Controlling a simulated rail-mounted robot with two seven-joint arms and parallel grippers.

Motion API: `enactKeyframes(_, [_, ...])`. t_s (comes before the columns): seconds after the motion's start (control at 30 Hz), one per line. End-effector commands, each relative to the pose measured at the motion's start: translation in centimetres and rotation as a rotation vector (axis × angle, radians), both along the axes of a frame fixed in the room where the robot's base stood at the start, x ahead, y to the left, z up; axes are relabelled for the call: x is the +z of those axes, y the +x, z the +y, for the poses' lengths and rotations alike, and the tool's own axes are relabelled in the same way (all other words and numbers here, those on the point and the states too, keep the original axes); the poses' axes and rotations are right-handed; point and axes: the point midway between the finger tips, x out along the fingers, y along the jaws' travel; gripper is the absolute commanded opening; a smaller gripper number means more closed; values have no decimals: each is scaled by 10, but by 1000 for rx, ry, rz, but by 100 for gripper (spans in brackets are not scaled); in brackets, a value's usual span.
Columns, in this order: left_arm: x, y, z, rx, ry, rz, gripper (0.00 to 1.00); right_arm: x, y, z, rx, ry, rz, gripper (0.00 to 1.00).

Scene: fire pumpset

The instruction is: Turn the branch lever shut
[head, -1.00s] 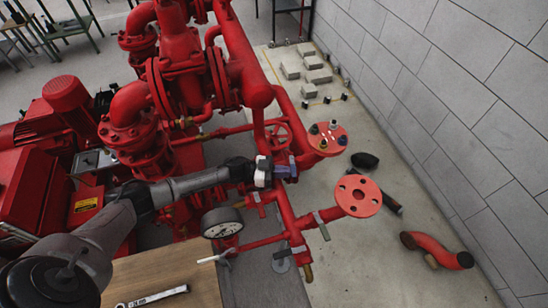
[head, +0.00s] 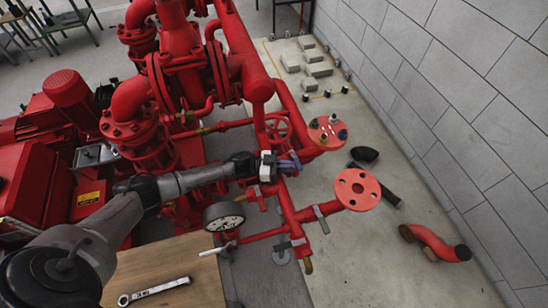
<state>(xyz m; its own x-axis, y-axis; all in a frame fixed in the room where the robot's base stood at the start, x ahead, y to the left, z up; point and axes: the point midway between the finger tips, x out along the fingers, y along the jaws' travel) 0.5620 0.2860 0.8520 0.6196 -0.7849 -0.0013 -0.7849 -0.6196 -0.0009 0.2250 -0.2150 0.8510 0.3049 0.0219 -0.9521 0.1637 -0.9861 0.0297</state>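My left gripper (head: 290,164) is among the red pipes, left of and below the upper round flange (head: 327,133). Its fingers are small and partly overlap the pipework, so their opening and any contact are unclear. A grey lever (head: 320,219) stands on the red branch pipe that ends in the lower round flange (head: 357,190); the gripper is above and left of it, apart from it. A pale lever (head: 220,248) and another grey lever (head: 283,248) sit lower on the pipes. I cannot tell for certain which is the branch lever. My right gripper is out of view.
A pressure gauge (head: 224,216) stands below my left forearm. A wrench lies on a wooden board (head: 195,265) at the bottom. Red pump pipes (head: 185,60) crowd the upper left. A loose red bent pipe (head: 435,243) lies on open floor by the wall.

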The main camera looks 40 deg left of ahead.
Motion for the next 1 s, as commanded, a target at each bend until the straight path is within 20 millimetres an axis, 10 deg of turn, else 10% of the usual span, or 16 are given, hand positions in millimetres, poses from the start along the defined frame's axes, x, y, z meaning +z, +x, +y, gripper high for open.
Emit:
enactKeyframes(0.27, [-1, -6, 5, -2, 0, 1, 0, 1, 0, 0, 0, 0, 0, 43])
enactKeyframes(1.0, [0, -80, 102, 1, 2, 2, 0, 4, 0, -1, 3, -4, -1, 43])
